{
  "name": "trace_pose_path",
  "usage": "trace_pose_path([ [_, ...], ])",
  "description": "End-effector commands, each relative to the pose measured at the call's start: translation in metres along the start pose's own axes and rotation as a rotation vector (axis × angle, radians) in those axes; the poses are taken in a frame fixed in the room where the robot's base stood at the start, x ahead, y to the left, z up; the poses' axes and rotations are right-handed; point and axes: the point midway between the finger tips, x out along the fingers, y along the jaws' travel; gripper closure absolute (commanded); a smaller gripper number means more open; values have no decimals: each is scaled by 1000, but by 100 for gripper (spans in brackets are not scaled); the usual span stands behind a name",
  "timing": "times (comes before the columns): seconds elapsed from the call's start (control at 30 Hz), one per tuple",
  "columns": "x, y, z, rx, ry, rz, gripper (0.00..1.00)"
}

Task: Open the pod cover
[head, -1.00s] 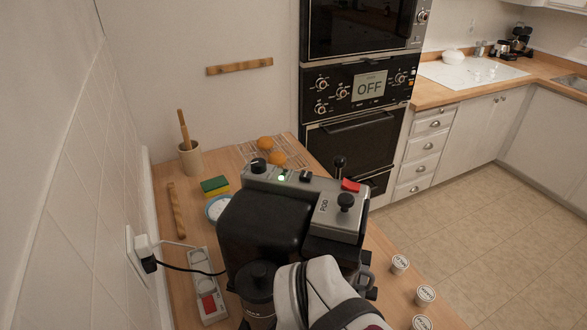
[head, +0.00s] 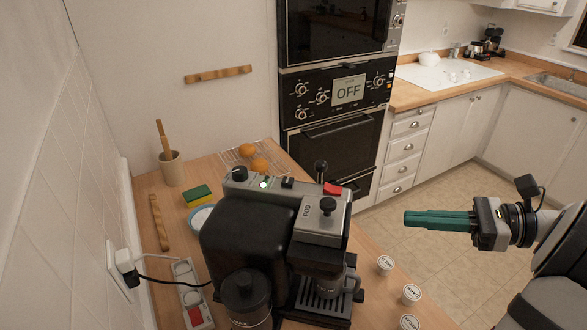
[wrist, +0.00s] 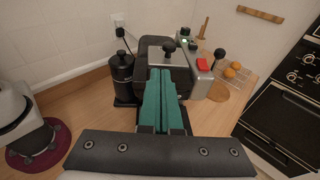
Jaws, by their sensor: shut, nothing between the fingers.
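The black and silver coffee machine (head: 248,240) stands on the wooden counter. Its silver pod cover (head: 322,228), marked POD and topped by a black knob (head: 327,206), looks closed. A red switch (head: 332,189) is behind the knob. A cup (head: 330,285) is under the cover on the drip tray. My gripper (head: 407,219) is shut and empty, in the air to the right of the machine. In the wrist view my green fingers (wrist: 161,76) are together and point at the machine's front. The knob (wrist: 168,46) shows just beyond the fingertips, apart from them.
Several pods (head: 385,264) lie along the counter's right edge. A black canister (head: 246,299) is at the machine's left front. A power strip (head: 190,290), a sponge (head: 198,196) and oranges (head: 259,166) are farther left and behind. Open floor is on the right.

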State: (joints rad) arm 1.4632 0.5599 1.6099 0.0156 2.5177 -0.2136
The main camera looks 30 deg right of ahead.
Motion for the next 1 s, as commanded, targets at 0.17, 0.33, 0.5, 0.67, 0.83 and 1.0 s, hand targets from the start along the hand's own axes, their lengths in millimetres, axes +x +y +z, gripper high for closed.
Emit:
trace_pose_path([
  [0.17, -15, -8, -4, 26, -51, -69, 100],
  [0.33, 20, -10, -1, 26, -49, -64, 100],
  [0.5, 58, -12, 0, 26, -47, -64, 100],
  [0.67, 90, -14, 2, 26, -46, -63, 100],
  [0.83, 111, -16, 2, 26, -46, -65, 100],
  [1.0, 117, -16, 2, 27, -46, -66, 100],
])
